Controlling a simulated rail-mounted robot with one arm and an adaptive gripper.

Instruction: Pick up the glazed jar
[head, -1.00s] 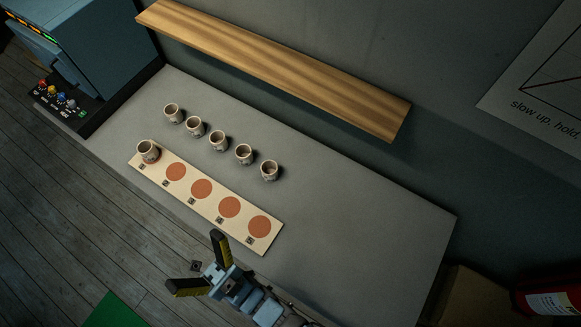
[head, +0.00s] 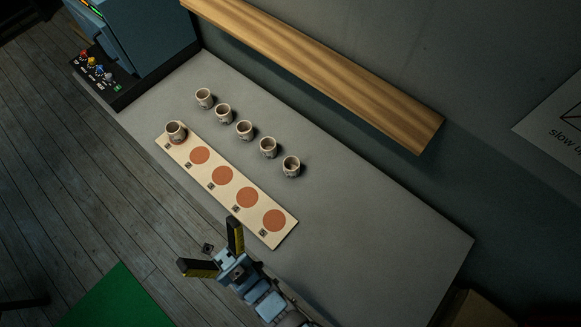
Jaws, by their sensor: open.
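Several small beige jars stand upright in a slanting row on the grey table; the nearest to my gripper is the jar at the right end of the row (head: 291,166), and the farthest is the jar at the left end (head: 204,97). One more jar (head: 175,131) stands on the first spot of a pale wooden board (head: 283,238). They look much alike; I cannot tell which one is glazed. My gripper (head: 212,246) is open and empty, its yellow-and-black fingers spread by the table's front edge, just off the board's near end and apart from every jar.
The board has several bare orange-brown discs (head: 221,175) with small dark markers beside them. A wooden shelf (head: 330,75) runs along the wall behind the table. A blue machine (head: 140,40) with coloured knobs stands at the left end. The table's right part (head: 390,240) is clear.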

